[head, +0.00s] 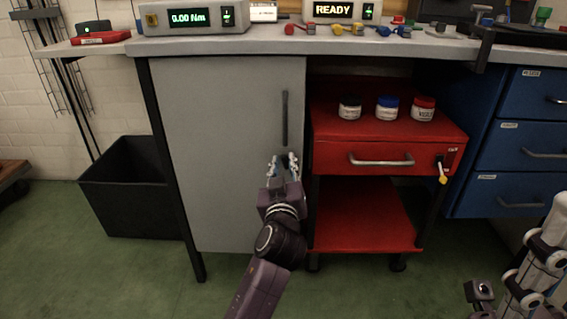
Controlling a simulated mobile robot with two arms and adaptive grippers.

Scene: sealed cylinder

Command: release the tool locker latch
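The tool locker is a grey cabinet (215,150) under the bench, its door closed. A dark vertical handle (285,118) is on the right side of the door. My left gripper (284,160) is just below the handle, in front of the door's right edge. Its two fingers are apart and point up toward the door. No separate latch can be made out; the gripper covers that part of the door. Whether the fingers touch anything there, I cannot tell. Parts of my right arm and gripper (505,285) show at the lower right, cut off by the frame edge.
A red drawer cart (385,135) with several jars and a key in its lock stands right of the locker. Blue drawers (520,145) are farther right. A black bin (125,190) stands left. The bench top (275,47) carries instruments. Green floor in front is open.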

